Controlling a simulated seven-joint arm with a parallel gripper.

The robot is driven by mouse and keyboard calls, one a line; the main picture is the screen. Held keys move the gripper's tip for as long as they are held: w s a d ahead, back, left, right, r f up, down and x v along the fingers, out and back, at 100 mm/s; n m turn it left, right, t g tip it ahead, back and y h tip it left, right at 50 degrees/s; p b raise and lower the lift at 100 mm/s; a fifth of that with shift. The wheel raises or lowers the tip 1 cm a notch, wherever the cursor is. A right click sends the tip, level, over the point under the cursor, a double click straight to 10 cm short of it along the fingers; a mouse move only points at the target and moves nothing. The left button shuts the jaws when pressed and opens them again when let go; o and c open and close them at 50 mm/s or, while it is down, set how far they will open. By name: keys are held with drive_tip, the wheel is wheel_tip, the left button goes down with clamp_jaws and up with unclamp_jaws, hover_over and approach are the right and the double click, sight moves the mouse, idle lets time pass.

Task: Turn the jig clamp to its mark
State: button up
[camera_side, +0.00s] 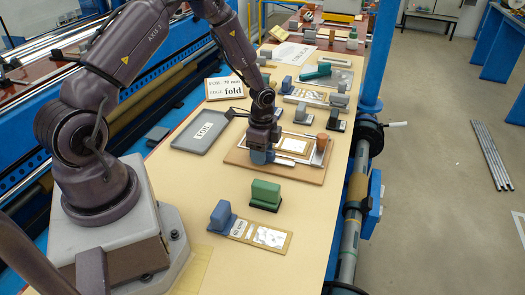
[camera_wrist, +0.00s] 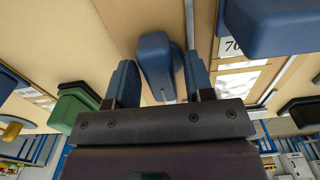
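The jig is a brown wooden board (camera_side: 305,175) with a pale framed panel and metal bars, lying on the table in the side view. An orange-brown round knob (camera_side: 322,139) stands at its right end. My gripper (camera_side: 261,156) is low over the board's left part and hides what lies under it. In the wrist view my gripper (camera_wrist: 160,85) has its two dark blue fingers apart. A blue rounded handle (camera_wrist: 155,55), apparently the jig clamp's, shows between them, with gaps on both sides. I cannot make out the mark.
A green block (camera_side: 265,194) and a blue-handled plate (camera_side: 268,237) lie nearer on the table. A grey tray (camera_side: 188,143) lies left of the jig, with a "fold" sign (camera_side: 225,88) behind. Several handled tools stand beyond. Bare table lies at the front right.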

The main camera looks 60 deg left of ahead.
drive_tip(key=shift+r, duration=0.1)
wheel_tip(320, 180, up, 13)
idle(0.7)
drive_tip(key=s+d+r+n+t, duration=0.2)
drive_tip(key=s+d+r+n, duration=0.2)
drive_tip(key=s+d+r, duration=0.3)
drive_tip(key=s+d+r+n+t, duration=0.3)
drive_tip(key=s+d+r+n, duration=0.2)
drive_tip(key=s+r, duration=0.5)
wheel_tip(320, 180, up, 3)
drive_tip(key=shift+s+d+r+t, duration=0.15)
drive_tip(key=shift+d+t, duration=0.15)
drive_tip(key=shift+d, duration=0.95)
